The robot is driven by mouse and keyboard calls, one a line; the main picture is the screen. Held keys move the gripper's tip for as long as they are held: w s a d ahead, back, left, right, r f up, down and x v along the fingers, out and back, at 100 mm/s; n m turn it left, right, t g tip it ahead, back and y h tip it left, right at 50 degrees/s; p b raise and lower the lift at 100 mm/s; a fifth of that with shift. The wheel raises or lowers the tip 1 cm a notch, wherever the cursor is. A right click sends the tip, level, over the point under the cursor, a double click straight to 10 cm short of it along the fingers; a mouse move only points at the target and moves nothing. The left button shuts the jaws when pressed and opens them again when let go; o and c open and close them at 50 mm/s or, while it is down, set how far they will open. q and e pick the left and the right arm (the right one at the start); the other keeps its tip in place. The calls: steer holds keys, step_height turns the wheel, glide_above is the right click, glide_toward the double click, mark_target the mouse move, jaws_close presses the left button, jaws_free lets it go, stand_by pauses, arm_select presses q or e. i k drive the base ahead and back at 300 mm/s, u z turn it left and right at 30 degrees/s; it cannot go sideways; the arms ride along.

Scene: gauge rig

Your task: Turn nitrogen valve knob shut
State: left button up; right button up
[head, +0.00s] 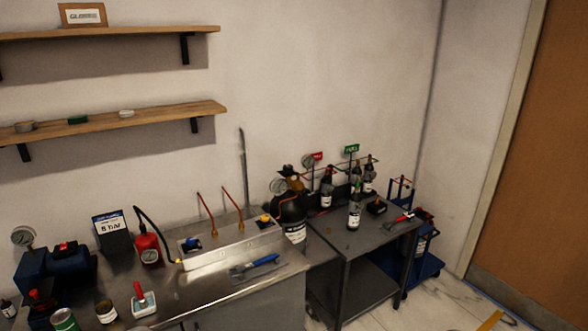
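Neither of my grippers is in view. No knob carries a nitrogen label that I can read. A dark gas cylinder (290,209) with a white label stands at the right end of the steel bench, with a brass-coloured fitting, round gauges and a dark top (287,170). A steel panel (228,247) on the bench carries a blue knob (193,243) at left and a yellow knob (266,218) at right, with copper pipes rising from it. Which knob is the nitrogen valve, and how far any is turned, I cannot tell.
The steel bench (205,284) also holds a red cylinder (148,249), an "8 bar" sign (111,226) and a blue-handled tool (256,266). A grey cart (345,244) with several bottles stands right. Two wooden shelves (120,128) hang above. Floor (440,300) shows at lower right.

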mark_target(288, 167)
steer(key=z, duration=0.85)
steer(key=i, duration=0.8)
steer(key=z, duration=0.7)
steer(key=i, duration=1.15)
steer(key=u, duration=0.6)
